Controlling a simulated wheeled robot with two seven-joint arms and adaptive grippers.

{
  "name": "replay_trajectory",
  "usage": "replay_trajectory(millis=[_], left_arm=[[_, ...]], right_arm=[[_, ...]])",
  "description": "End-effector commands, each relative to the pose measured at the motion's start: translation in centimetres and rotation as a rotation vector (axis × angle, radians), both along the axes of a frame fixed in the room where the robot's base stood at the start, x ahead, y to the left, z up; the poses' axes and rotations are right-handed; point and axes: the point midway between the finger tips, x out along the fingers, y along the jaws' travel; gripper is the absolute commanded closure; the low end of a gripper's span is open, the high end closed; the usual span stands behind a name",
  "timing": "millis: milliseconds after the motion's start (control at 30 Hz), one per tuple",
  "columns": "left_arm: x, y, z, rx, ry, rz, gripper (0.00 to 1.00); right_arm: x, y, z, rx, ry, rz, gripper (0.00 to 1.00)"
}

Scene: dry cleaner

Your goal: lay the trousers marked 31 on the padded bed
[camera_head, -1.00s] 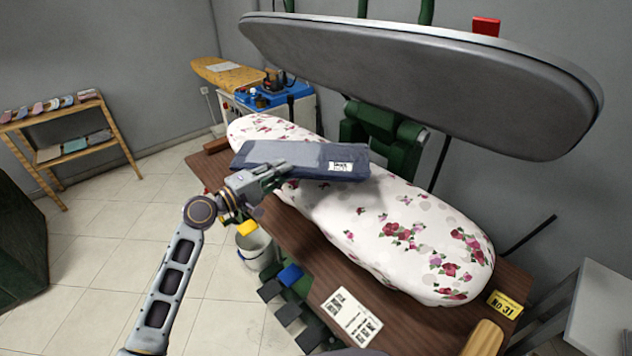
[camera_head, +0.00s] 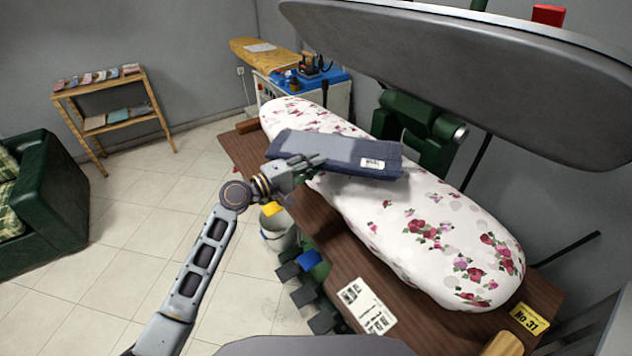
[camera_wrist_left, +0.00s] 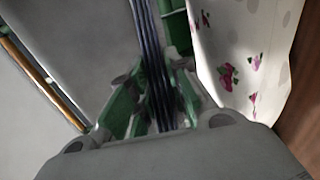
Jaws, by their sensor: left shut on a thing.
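The folded dark blue trousers (camera_head: 335,150) with a small white label are in my left gripper (camera_head: 308,165), over the far half of the padded bed (camera_head: 420,225). The label's print is too small to read. The bed has a white cover with pink and red flowers. In the left wrist view my green fingers are shut on the folded layers of the trousers (camera_wrist_left: 160,70), with the padded bed (camera_wrist_left: 245,55) to the right. I cannot tell whether the trousers touch the bed. My right gripper is not in view.
The grey upper press plate (camera_head: 470,75) is raised above the bed. A yellow "No 31" tag (camera_head: 529,318) and a printed card (camera_head: 360,306) lie on the brown table (camera_head: 345,260). A white bucket (camera_head: 279,235) stands on the floor. A shelf (camera_head: 112,110) and green sofa (camera_head: 55,195) are left.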

Motion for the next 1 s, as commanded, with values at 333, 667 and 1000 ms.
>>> replay_trajectory(millis=[333, 667, 1000], left_arm=[[0.0, 0.0, -3.0, -0.003, -0.002, 0.001, 1.00], [0.0, 0.0, -3.1, -0.002, -0.002, 0.000, 1.00], [0.0, 0.0, -6.2, -0.002, 0.001, 0.000, 1.00]], right_arm=[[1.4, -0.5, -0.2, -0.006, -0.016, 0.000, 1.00], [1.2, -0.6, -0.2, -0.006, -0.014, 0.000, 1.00], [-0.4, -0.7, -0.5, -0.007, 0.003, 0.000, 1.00]])
